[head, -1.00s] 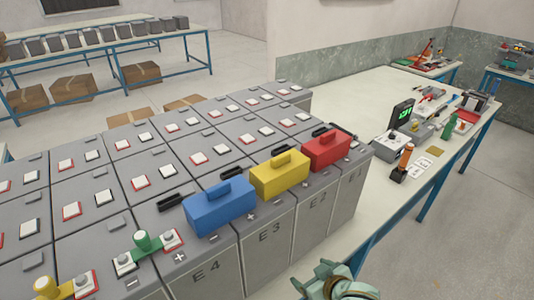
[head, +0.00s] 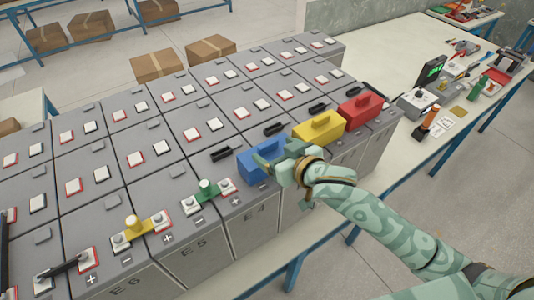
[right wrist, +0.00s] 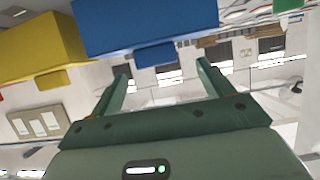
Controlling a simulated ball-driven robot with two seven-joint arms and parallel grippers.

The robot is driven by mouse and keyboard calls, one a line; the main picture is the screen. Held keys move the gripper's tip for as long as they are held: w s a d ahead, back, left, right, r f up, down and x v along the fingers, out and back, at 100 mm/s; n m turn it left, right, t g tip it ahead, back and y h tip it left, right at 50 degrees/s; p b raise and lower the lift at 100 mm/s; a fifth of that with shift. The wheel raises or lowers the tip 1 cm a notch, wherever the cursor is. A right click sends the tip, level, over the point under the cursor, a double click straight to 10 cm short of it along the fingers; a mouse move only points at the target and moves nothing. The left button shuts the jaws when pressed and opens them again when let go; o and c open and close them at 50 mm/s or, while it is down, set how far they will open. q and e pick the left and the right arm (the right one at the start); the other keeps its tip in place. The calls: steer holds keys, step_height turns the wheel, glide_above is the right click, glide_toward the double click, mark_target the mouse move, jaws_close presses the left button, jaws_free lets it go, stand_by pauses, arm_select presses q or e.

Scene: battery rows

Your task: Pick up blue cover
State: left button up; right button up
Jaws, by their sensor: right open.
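The blue cover (head: 252,170) sits on the battery row beside the yellow cover (head: 318,130) and the red cover (head: 360,109). In the head view my right gripper (head: 270,154) is at the blue cover and hides part of it, including its handle. The right wrist view, which looks upside down, shows the blue cover (right wrist: 145,25) with its handle (right wrist: 155,54) pointing down, beyond the two fingers. My right gripper (right wrist: 165,72) is open with nothing between its fingers. The yellow cover (right wrist: 40,45) shows to the left there. My left gripper is not in view.
Grey batteries (head: 250,225) with red-rimmed and white terminals fill the rows. A green connector (head: 206,190) and a yellow connector (head: 134,226) lie nearby to the left. A bench with tools and a meter (head: 432,72) stands to the right. Cardboard boxes (head: 158,64) are behind.

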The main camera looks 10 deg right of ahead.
mark_target(270, 146)
steer(key=x, duration=0.5)
steer(key=shift+w+d+f, duration=0.15)
steer(key=shift+w+f, duration=0.05)
steer(key=shift+w, duration=0.05)
steer(key=shift+s, duration=0.15)
steer(key=shift+c, duration=0.7)
steer(key=c, duration=0.9)
steer(key=shift+c, duration=0.2)
